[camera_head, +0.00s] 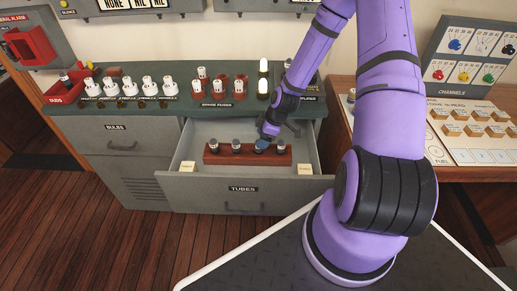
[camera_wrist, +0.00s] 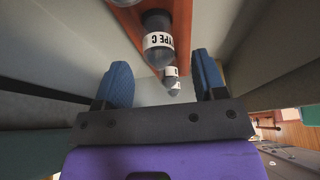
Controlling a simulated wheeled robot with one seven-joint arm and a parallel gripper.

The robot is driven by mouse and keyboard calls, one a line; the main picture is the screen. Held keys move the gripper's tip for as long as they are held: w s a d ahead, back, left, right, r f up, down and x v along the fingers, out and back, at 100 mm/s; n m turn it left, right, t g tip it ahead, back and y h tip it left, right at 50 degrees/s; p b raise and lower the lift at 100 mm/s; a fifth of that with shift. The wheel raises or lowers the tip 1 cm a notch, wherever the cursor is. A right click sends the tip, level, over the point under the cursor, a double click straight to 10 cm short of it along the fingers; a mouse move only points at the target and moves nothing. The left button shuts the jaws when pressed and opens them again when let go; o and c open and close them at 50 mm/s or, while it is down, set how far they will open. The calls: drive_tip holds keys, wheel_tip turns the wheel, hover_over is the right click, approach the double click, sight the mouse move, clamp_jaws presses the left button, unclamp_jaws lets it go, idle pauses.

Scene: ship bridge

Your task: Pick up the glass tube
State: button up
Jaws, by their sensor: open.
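Several small glass tubes stand in a reddish-brown rack (camera_head: 225,158) inside the open drawer labelled TUBES (camera_head: 243,189). The leftmost tube (camera_head: 213,145) and the one beside it (camera_head: 236,146) show clearly in the head view. My gripper (camera_head: 266,141) is low over the right half of the rack and partly hides the tubes there. In the wrist view my gripper (camera_wrist: 163,82) is open, its blue-padded fingers apart. A tube labelled TYPE C (camera_wrist: 158,42) and a smaller-looking labelled tube (camera_wrist: 173,86) show in the gap. I cannot tell whether either is between the pads.
The drawer's walls surround the rack; small cream tags (camera_head: 187,167) lie near its front corners. The green counter (camera_head: 130,72) above holds white bulbs (camera_head: 150,87), red-based fuses and a red box (camera_head: 68,86). A wooden desk (camera_head: 450,174) with a channel panel stands right.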

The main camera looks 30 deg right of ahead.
drive_tip(key=shift+x, duration=2.3)
drive_tip(key=shift+d, duration=0.15)
drive_tip(key=shift+c, duration=0.4)
drive_tip(key=c, duration=0.9)
